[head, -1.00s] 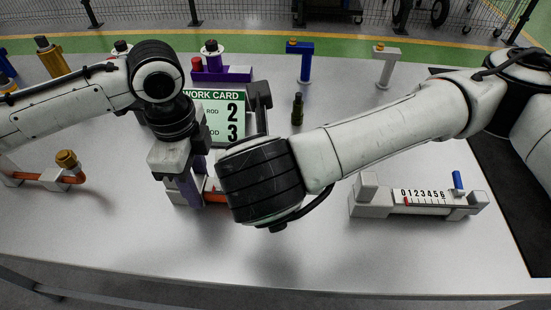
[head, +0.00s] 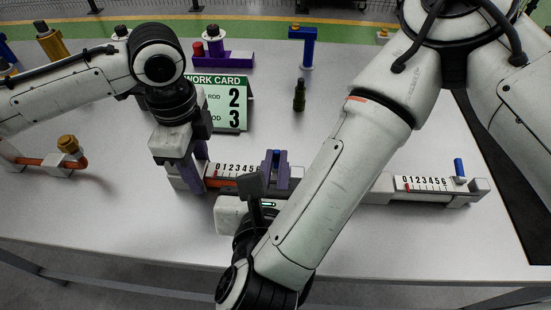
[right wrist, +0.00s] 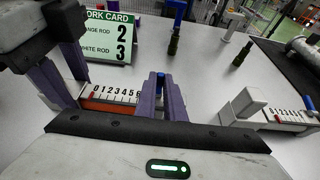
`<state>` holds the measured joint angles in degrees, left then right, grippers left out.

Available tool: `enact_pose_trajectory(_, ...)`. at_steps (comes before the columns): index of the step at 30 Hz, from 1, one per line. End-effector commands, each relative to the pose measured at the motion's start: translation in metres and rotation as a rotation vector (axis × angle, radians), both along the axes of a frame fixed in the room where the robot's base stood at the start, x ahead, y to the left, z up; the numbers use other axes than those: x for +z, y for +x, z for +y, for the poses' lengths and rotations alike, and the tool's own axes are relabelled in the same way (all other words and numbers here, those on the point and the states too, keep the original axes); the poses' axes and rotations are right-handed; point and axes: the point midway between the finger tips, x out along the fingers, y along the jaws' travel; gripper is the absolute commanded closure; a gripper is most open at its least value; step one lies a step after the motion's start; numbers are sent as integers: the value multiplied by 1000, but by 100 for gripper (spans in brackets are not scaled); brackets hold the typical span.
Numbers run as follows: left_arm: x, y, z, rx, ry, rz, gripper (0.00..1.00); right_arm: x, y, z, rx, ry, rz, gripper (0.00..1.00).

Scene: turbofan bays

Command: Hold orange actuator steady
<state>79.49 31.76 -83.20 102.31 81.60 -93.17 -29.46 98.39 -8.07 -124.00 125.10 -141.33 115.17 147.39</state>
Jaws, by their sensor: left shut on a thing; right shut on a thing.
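The orange actuator (head: 226,183) lies on the table, with a white 0–6 scale on top and a red marker near the 0 end. Its blue knob (head: 276,156) stands at its right end. My left gripper (head: 188,178) is shut on the actuator's left end. My right gripper (head: 282,168) is shut on the blue knob, its purple fingers on either side. In the right wrist view the knob (right wrist: 160,84) shows between those fingers, and the orange actuator (right wrist: 107,104) runs left to my left gripper's fingers.
A green work card (head: 222,104) behind reads 2 for the orange rod and 3 for the white rod. A white actuator (head: 430,196) with a blue knob lies to the right. A dark bottle-like piece (head: 299,95) stands behind. The table's front is mostly clear.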

Motion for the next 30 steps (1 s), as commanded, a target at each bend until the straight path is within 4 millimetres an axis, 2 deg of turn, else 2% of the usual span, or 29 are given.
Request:
enact_pose_trajectory(8, 1, 2, -1, 4, -5, -6, 100, -2, -1, 1, 4, 0, 6, 100)
enact_pose_trajectory(9, 1, 2, -1, 4, -5, -6, 100, -2, -1, 1, 4, 0, 6, 88)
enact_pose_trajectory(12, 1, 2, -1, 3, -5, -6, 100, -1, -1, 1, 3, 0, 5, 72)
enact_pose_trajectory(23, 1, 1, -1, 1, -4, -4, 100, 5, 1, 0, 0, 1, 0, 72)
enact_pose_trajectory(26, 1, 1, -1, 1, -4, -3, 100, 18, 1, 0, -1, 2, -2, 72)
enact_pose_trajectory(30, 1, 1, -1, 1, -4, -3, 100, 46, 1, 0, 0, 3, -2, 72)
